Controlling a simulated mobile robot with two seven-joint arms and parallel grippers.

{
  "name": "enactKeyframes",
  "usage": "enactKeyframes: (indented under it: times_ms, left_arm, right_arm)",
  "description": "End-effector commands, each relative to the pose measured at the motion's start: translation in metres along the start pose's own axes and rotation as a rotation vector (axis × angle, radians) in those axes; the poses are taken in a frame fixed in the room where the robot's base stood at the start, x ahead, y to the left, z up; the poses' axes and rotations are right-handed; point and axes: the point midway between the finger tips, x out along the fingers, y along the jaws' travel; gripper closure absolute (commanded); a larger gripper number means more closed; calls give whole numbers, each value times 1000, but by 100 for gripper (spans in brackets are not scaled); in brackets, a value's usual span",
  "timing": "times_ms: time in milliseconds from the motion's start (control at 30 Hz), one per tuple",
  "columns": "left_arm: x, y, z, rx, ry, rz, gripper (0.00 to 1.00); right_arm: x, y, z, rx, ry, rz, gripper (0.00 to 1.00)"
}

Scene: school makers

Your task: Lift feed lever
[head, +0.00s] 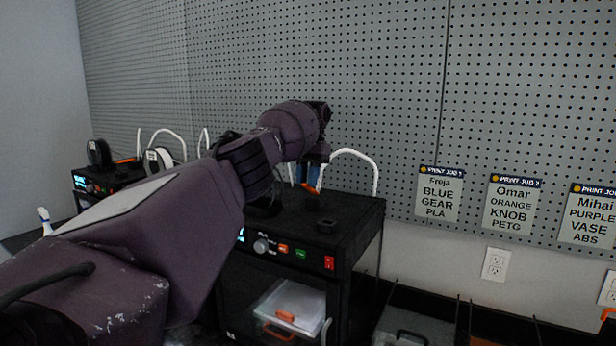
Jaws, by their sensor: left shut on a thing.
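My left gripper (312,176) reaches over the top of the black 3D printer (345,208) in the middle of the head view, with its fingers pointing down. It is shut on the orange feed lever (309,188), of which only a small part shows at the fingertips. The gripper and wrist hide most of the lever and its mount. A white feed tube (362,156) arches up behind the gripper. My right gripper is not in view.
A second black printer (82,181) with spools stands at the left, partly behind my left arm. Print job cards (440,193) hang on the pegboard (400,90). The air above the printer's right side is clear.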

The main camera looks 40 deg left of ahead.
Motion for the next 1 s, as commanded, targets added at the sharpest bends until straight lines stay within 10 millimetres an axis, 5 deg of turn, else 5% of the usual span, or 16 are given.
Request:
enactKeyframes:
  times_ms: [267, 300, 433, 1000]
  left_arm:
    - [-2, 0, 0, 0, 5, 0, 100]
    - [-2, 0, 0, 0, 5, 0, 71]
    - [-2, 0, 0, 0, 3, 0, 51]
    - [3, 1, -6, 0, 61, 2, 51]
  right_arm:
    - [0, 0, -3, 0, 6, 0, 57]
    - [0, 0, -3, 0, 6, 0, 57]
    - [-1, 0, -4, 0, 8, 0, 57]
    - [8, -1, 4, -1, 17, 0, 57]
